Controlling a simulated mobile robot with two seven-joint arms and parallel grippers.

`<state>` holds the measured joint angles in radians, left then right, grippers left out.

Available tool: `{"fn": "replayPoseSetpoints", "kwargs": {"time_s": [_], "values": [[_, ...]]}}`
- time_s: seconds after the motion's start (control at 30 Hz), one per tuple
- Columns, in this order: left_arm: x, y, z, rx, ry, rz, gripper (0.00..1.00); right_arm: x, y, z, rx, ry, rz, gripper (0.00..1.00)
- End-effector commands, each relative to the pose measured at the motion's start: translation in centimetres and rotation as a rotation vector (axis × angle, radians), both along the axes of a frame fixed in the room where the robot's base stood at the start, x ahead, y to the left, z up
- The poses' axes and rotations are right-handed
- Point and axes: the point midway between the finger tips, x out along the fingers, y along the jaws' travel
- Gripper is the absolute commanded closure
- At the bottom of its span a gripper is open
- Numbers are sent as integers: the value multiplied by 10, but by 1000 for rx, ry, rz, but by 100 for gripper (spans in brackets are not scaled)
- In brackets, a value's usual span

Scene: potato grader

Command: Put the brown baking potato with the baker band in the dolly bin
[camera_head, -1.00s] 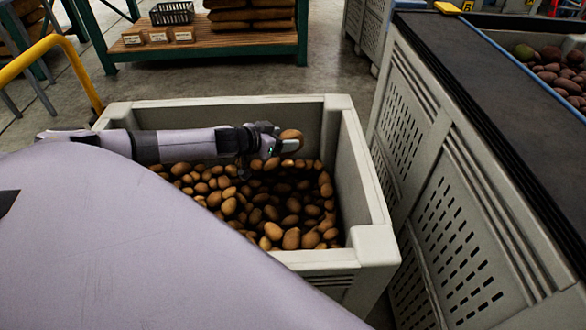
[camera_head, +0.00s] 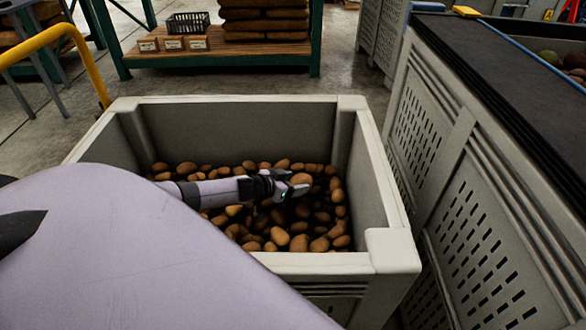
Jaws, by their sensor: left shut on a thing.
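A large pale grey bin (camera_head: 240,101) stands in the middle of the view with many brown potatoes in its bottom. My left arm reaches over its left side, and my left gripper (camera_head: 295,188) is inside the bin, shut on a brown potato (camera_head: 302,179). This potato appears just above the heap; I cannot tell whether it touches the potatoes below. No band on it can be made out at this size. My right gripper is not in view.
A tall grey slatted crate with a dark belt top (camera_head: 500,62) stands close on the right. A green-framed wooden shelf (camera_head: 225,50) holds sacks, a black basket (camera_head: 188,22) and small boxes at the back. A yellow rail (camera_head: 45,48) is at left.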

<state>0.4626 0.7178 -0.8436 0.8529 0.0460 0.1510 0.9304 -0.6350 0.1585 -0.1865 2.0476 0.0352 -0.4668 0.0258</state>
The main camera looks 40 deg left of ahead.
Motion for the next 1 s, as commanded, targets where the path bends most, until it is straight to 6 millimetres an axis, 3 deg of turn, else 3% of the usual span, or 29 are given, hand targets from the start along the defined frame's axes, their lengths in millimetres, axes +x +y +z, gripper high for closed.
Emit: {"fn": "replayPoseSetpoints", "kwargs": {"time_s": [0.03,0.17,0.5,0.53,0.6,1.0], "values": [[0,-1,-13,-2,0,0,75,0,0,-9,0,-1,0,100],[1,-1,-28,-2,-1,0,75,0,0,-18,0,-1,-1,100],[0,-1,-30,-1,-1,-1,75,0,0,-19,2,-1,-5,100],[0,-1,-32,0,1,-1,32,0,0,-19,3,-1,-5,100],[0,-1,-31,0,1,-1,9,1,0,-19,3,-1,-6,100],[-4,0,-29,-1,3,0,7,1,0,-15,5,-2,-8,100]]}}
